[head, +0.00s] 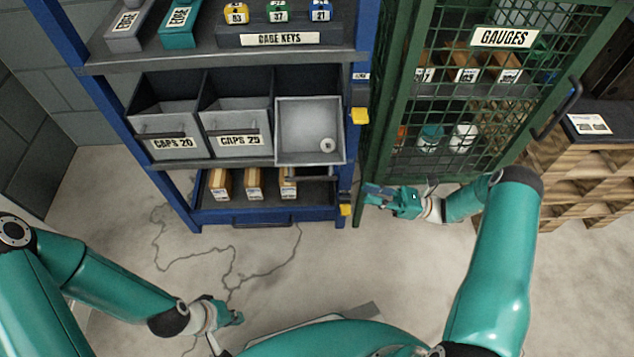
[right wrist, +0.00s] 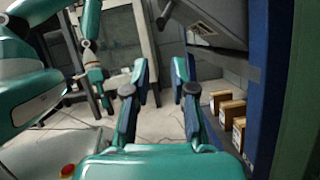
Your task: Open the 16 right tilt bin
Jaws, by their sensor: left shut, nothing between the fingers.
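The right tilt bin (head: 310,120) is the rightmost of three grey bins on the blue rack's middle shelf. It is tilted out, its inside faces up, and a small round pale item (head: 327,144) lies in it. Its front label is hidden in the head view. In the right wrist view a grey tilted panel with a label (right wrist: 212,22), apparently this bin, hangs at the upper right. My right gripper (head: 372,193) is open and empty, below and right of the bin, apart from it. My left gripper (head: 236,317) is shut and empty, low over the floor.
The CAPS 20 bin (head: 167,145) and CAPS 25 bin (head: 237,143) stand upright to the left. Boxes (head: 254,183) sit on the shelf below. A green mesh door (head: 480,105) marked GAUGES is close behind my right arm. The floor (head: 120,210) before the rack is clear.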

